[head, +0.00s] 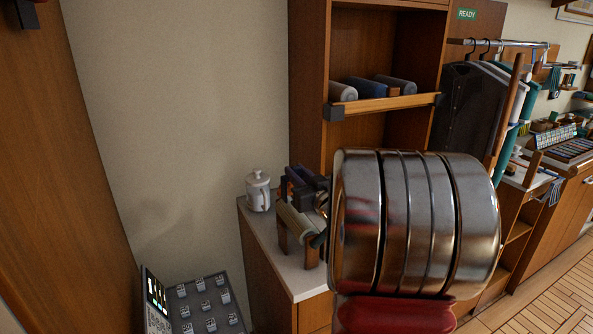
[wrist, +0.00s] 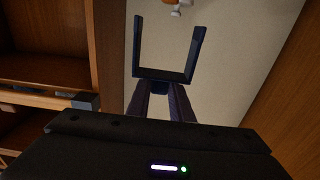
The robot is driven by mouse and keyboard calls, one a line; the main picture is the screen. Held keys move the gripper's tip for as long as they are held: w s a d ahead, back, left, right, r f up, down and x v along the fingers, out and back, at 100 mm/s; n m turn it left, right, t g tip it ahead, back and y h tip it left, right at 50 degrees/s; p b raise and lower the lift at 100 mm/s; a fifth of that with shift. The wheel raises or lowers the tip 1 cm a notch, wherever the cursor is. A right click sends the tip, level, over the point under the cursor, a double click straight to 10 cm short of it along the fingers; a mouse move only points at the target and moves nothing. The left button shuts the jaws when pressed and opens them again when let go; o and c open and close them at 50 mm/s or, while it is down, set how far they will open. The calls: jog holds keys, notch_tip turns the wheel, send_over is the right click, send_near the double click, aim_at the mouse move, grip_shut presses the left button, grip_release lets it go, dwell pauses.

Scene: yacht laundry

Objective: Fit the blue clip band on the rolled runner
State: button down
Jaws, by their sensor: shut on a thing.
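The blue clip band (wrist: 160,74) is a dark, square-cornered U in the wrist view. Its open side points away from my gripper (wrist: 160,90), which is shut on the middle of its base. In the head view my gripper (head: 305,190) is small and partly hidden behind my own arm, so the band is hard to make out there. A pale roll, seemingly the rolled runner (head: 296,221), lies on a wooden stand (head: 283,241) on the white counter, just below my gripper. Its right end is hidden. I cannot tell whether the band touches it.
A white lidded pot (head: 258,191) stands on the counter (head: 262,228) left of the stand. Above, a shelf (head: 390,103) holds grey and blue rolls. Hanging clothes (head: 465,105) are at right. A grey keyed panel (head: 203,303) is at lower left.

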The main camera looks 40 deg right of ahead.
jog(key=shift+f, duration=1.05)
jog(key=shift+f, duration=2.15)
dwell(4.8)
